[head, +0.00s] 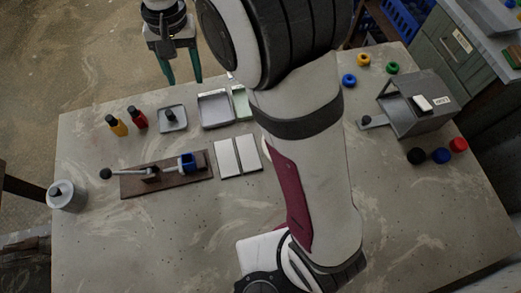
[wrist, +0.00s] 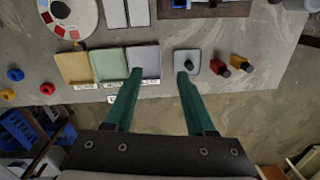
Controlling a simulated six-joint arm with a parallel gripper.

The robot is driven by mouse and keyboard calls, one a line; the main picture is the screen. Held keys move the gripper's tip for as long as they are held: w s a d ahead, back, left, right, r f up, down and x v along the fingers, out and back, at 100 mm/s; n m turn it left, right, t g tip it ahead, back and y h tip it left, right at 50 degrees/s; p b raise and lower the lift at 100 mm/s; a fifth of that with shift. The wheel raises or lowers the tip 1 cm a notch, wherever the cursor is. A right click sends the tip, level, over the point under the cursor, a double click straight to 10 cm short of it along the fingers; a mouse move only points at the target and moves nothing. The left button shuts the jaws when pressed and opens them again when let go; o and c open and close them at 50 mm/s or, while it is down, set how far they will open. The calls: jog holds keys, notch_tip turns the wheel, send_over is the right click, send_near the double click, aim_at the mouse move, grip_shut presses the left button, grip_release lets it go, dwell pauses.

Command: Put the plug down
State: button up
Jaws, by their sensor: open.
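My gripper (head: 181,80) is open, with two teal fingers apart and nothing between them. It hangs past the far edge of the table in the head view. In the wrist view my gripper (wrist: 159,73) has its fingertips over the gap between a grey tray and a small square dish. A small dark knob-like piece (head: 171,114) stands on the square dish (head: 178,127), and it also shows in the wrist view (wrist: 188,65). I cannot tell for sure whether this piece is the plug. My gripper is apart from it.
Red (head: 138,119) and yellow (head: 117,126) black-capped bottles stand left of the dish. Shallow trays (head: 215,110) lie to its right. A lever clamp on a brown board (head: 135,187) is nearer. A grey box (head: 415,107) and several coloured round pieces are at right. The front left table is clear.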

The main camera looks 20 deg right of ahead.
jog(key=s+d+r+m, duration=0.1)
jog(key=s+d+r, duration=0.1)
jog(key=s+d, duration=0.35)
jog(key=s+d+r+m, duration=0.1)
jog(key=s+d, duration=0.2)
jog(key=s, duration=0.6)
jog(key=s+d+f+m+y, duration=0.1)
jog(key=s+d+f+m, duration=0.1)
jog(key=s, duration=0.9)
jog(key=shift+s+d+f, duration=0.2)
jog(key=shift+s+f, duration=0.05)
jog(key=shift+f, duration=0.45)
